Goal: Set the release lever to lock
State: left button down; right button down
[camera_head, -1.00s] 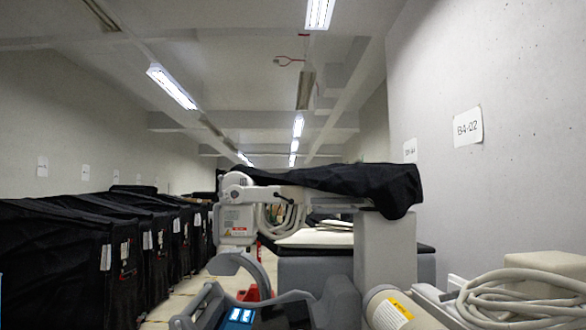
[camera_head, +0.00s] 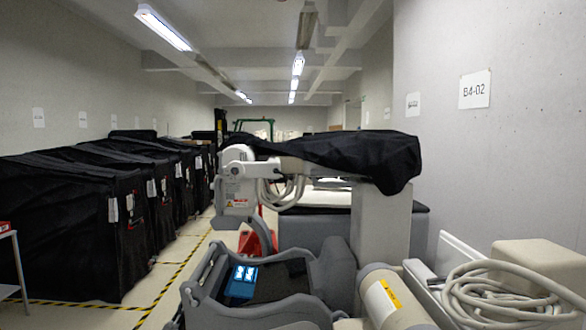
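I cannot pick out a release lever for certain in the head view. A white jointed equipment arm (camera_head: 240,180) with a looped cable stands in the middle, partly under a black cover (camera_head: 355,158). It joins a pale upright column (camera_head: 382,230). A curved grey part (camera_head: 238,220) hangs below the arm's left end. A grey open frame (camera_head: 262,312) with a blue item (camera_head: 241,283) in it is below. Neither of my grippers shows in this view.
Black-covered carts (camera_head: 65,225) line the left wall. Yellow-black floor tape (camera_head: 172,282) marks the aisle beside them. A coiled cable (camera_head: 500,290) and a beige block (camera_head: 540,262) are at the lower right, near the wall. A red object (camera_head: 257,238) stands behind the equipment arm.

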aim_at(276, 170)
jog(key=j+z, duration=0.1)
jog(key=z, duration=0.9)
jog(key=j+z, duration=0.5)
jog(key=k+j+z, duration=0.1)
jog(key=j+z, duration=0.4)
jog(key=k+j+z, duration=0.15)
jog(key=j, duration=0.15)
jog(key=k+j+z, duration=0.1)
jog(key=j, duration=0.2)
jog(key=k+j+z, duration=0.15)
jog(key=k+j, duration=0.2)
jog(key=j, duration=0.2)
jog(key=k+j, duration=0.2)
jog(key=j, duration=0.15)
jog(key=k+j, duration=0.2)
jog(key=j, duration=0.2)
jog(key=z, duration=0.05)
